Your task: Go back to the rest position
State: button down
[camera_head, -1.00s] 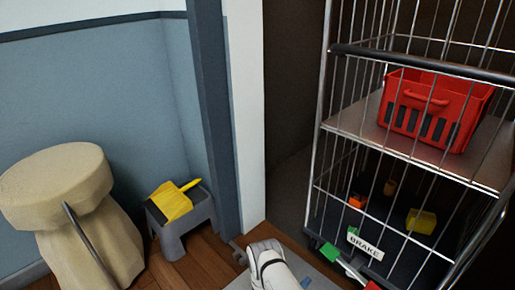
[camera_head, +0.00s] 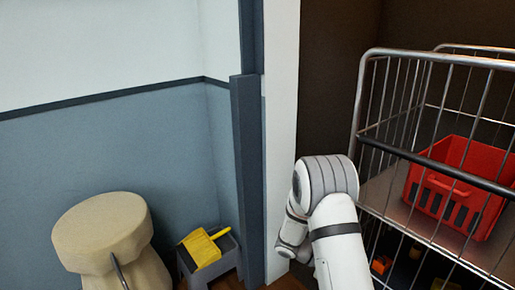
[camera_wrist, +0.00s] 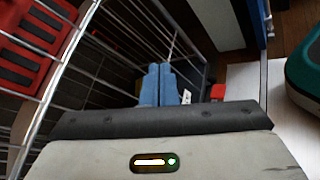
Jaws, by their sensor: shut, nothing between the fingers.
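My gripper (camera_wrist: 157,86) shows in the wrist view as two blue fingers side by side, shut with nothing between them. It is close to the wire side of the roll cage (camera_wrist: 93,45), and I cannot tell whether they touch. In the head view my white arm stands raised and bent in front of the cage's left edge, and it hides part of the cage (camera_head: 372,137). My gripper's fingers are not visible in that view.
A red basket (camera_head: 455,190) sits on the cage shelf. A beige padded stool (camera_head: 105,228) and a grey step (camera_head: 228,262) with a yellow dustpan (camera_head: 203,248) stand at left. A white post (camera_head: 281,120) is behind my arm. A teal object (camera_wrist: 305,70) shows at the wrist view's right.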

jog(key=s+a+r+m+t+y+p, duration=0.2)
jog(key=s+a+r+y+p, duration=0.2)
jog(key=r, duration=0.8)
jog(key=s+a+r+m+t+y+p, duration=0.2)
jog(key=s+a+r+y+p, duration=0.3)
jog(key=r, duration=0.8)
jog(key=s+a+r+m+t+y+p, duration=0.2)
jog(key=s+a+r+t+y+p, duration=0.1)
jog(key=s+r+p, duration=0.6)
notch_tip(320, 180, up, 4)
jog(key=shift+a+r+m+y, duration=0.1)
jog(key=shift+a+m+y, duration=0.3)
jog(key=shift+a+y, duration=0.4)
jog(key=shift+s+a, duration=0.1)
jog(key=shift+a, duration=0.05)
